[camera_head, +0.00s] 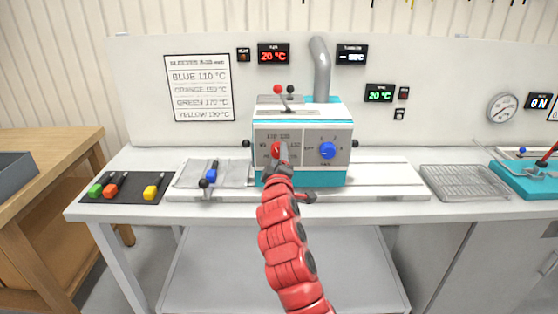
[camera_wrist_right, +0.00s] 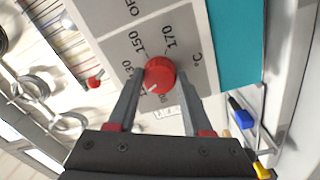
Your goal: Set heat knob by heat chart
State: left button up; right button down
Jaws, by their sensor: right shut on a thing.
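The heat chart (camera_head: 200,88) hangs on the back panel and lists blue 110 °C, orange 150 °C, green 170 °C and yellow 190 °C. The red heat knob (camera_wrist_right: 159,73) sits on the grey front of the teal machine (camera_head: 303,140). My right gripper (camera_wrist_right: 157,88) is shut on the red knob, one finger on each side. The knob's white mark points down-left in the right wrist view; dial numbers 150 and 170 show around it. My left gripper is not in view.
A blue knob (camera_head: 327,150) is right of the red one. A blue sleeve piece (camera_head: 211,173) lies left; a black mat (camera_head: 124,189) holds green, orange and yellow pieces. A wire rack (camera_head: 465,182) stands right.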

jog(key=shift+f, duration=0.1)
jog(key=shift+c, duration=1.6)
grip_release()
jog(key=s+b, duration=0.1)
jog(key=s, duration=1.6)
jog(key=shift+s+f+b, duration=0.2)
jog(key=shift+f+b, duration=0.1)
jog(key=shift+b, duration=0.05)
jog(key=shift+a, duration=0.1)
